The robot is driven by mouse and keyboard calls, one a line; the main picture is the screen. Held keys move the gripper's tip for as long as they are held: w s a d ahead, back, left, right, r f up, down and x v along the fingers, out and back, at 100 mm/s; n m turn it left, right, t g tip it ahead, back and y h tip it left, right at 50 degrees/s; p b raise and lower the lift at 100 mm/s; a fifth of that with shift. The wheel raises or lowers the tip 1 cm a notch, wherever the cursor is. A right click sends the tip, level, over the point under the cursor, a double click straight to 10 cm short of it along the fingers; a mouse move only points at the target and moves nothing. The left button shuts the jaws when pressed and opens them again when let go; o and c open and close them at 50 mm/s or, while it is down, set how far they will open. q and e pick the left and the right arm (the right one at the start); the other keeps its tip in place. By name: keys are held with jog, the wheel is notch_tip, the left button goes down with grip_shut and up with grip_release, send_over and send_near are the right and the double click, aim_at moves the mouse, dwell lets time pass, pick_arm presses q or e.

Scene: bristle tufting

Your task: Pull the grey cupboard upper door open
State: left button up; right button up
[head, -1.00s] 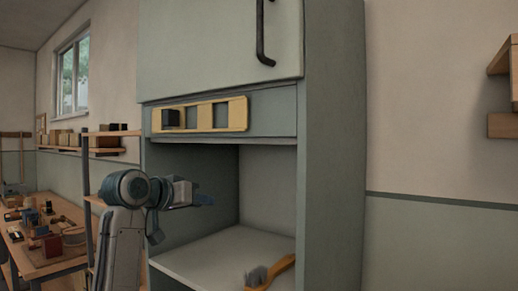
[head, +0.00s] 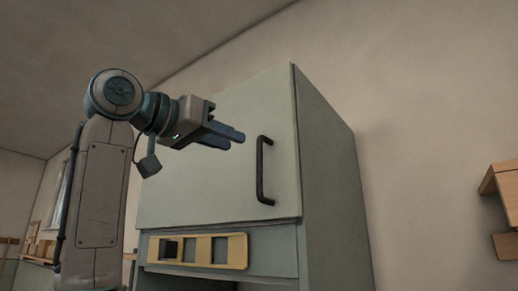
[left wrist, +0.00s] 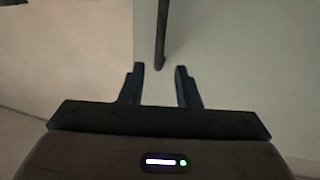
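The grey cupboard's upper door (head: 225,185) is a pale grey-green panel and looks shut against the cupboard body (head: 335,180). Its dark bar handle (head: 264,172) is upright near the door's right edge. My left gripper (head: 236,139) is in front of the door, left of the handle's upper part and apart from it in the head view. In the left wrist view my left gripper (left wrist: 160,69) has its two fingers spread, with nothing between them. The handle (left wrist: 161,33) shows there just beyond the gap, its end near the fingertips. My right gripper is not in view.
Below the door is a yellow frame with openings (head: 240,251) on the cupboard front. A wooden wall shelf (head: 505,190) is at the far right. A small shelf with boxes (head: 40,250) is at the far left. The wall between cupboard and right shelf is bare.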

aim_at(258, 149)
pick_arm(q)
jog(key=p+x, duration=0.2)
jog(key=x, duration=0.5)
jog(key=shift+w+d+r+p, duration=0.1)
jog(key=shift+d+p, duration=0.25)
jog(key=shift+w+d, duration=0.3)
jog(key=shift+w, duration=0.15)
jog(key=c, duration=0.6)
grip_shut()
